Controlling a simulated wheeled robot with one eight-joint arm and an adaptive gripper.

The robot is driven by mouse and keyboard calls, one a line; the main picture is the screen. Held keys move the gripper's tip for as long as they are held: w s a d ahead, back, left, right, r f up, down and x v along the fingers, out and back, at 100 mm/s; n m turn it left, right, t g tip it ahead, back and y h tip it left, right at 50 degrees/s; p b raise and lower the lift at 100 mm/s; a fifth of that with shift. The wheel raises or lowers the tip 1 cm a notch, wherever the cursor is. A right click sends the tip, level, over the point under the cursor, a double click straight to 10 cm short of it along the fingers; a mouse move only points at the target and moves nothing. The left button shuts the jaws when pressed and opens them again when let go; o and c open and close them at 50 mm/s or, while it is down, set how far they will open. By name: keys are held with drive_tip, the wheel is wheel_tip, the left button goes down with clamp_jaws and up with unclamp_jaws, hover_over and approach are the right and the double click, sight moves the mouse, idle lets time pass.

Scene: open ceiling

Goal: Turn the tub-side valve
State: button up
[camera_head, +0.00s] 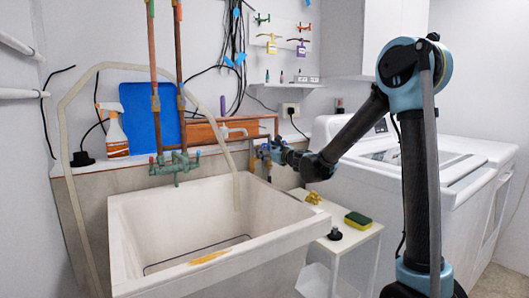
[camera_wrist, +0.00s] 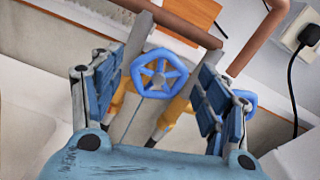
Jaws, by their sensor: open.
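Two valves with blue handwheels and yellow bodies show in the wrist view. One blue wheel (camera_wrist: 159,73) lies between the two fingers of my gripper (camera_wrist: 158,88), with a gap on both sides. The other blue wheel (camera_wrist: 248,101) is partly hidden behind the right finger. Which of them is the tub-side valve I cannot tell for sure. In the head view my gripper (camera_head: 266,152) is at the wall just behind the right back corner of the white tub (camera_head: 125,222) and hides most of the valves. My gripper is open and holds nothing.
Copper pipes (camera_wrist: 265,38) run close to the valves. A black plug (camera_wrist: 308,36) sits in a wall outlet. A white washer (camera_head: 465,190) stands at right. A small white stand (camera_head: 362,240) holds a sponge (camera_head: 358,220). A pale hose (camera_head: 68,130) arches into the tub.

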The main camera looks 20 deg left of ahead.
drive_tip(key=shift+x, duration=0.8)
drive_tip(key=c, duration=1.1)
drive_tip(key=shift+a+r, duration=0.1)
drive_tip(key=shift+a, duration=0.2)
drive_tip(key=shift+d, duration=0.3)
drive_tip(key=shift+n, duration=0.3)
